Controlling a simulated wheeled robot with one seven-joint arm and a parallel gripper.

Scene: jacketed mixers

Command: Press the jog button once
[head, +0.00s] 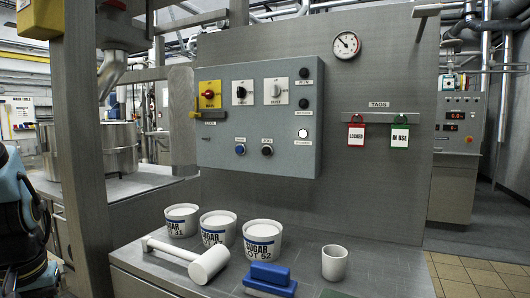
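A grey control box (260,118) is fixed to the upright metal panel. Low on its face are a blue push button (240,150) and a black push button (267,151), side by side, each with a small label too small to read. I cannot tell from the lettering which control is the jog button. Two dark round fittings, an upper one (304,73) and a lower one (303,104), sit at the box's right side above a lit white lamp (303,133). Nothing touches or covers these controls. My gripper does not show.
A red-on-yellow switch (209,95) and two selectors (241,92) (276,91) are on the box. Below, the bench holds sugar tubs (263,241), a white mallet (208,265), a blue block (270,277) and a cup (334,263). A metal post (84,150) stands left.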

